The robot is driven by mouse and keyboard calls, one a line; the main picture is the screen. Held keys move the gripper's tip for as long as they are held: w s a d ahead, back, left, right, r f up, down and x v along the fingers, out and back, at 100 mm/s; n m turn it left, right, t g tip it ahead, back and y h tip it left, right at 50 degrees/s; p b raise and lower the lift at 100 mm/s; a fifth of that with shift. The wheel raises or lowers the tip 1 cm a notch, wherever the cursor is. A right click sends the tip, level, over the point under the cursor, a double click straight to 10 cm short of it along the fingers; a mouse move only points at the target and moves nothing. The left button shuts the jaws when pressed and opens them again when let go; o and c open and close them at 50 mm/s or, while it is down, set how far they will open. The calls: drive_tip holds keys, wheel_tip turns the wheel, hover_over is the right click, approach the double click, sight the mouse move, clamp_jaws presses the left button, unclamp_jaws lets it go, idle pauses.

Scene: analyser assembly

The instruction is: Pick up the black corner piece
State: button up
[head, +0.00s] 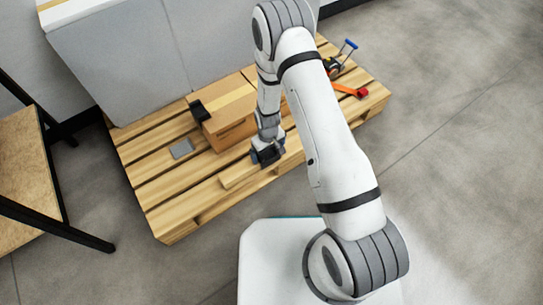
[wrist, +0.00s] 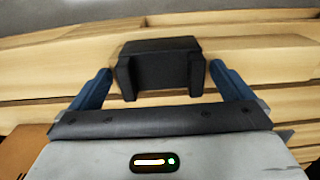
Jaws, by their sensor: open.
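The black corner piece (wrist: 160,62) shows in the wrist view, a dark block with two short side walls facing my gripper. It lies over the pale wooden slats, between the two blue fingers of my gripper (wrist: 160,72). The fingers are open, with a visible gap on each side of the piece. In the head view my gripper (head: 267,155) is low over the near edge of the pallet, in front of the cardboard box. I cannot clearly separate the corner piece from my gripper there.
The wooden pallet (head: 165,190) carries a cardboard box (head: 233,130) with another black piece (head: 200,111) at its left edge. A flat grey piece (head: 181,148) lies left of it. A strap with a red end (head: 361,93) lies at the right. A black-framed table (head: 30,165) stands left.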

drive_tip(key=shift+r, duration=0.1)
drive_tip(key=shift+c, duration=0.6)
drive_tip(key=c, duration=0.8)
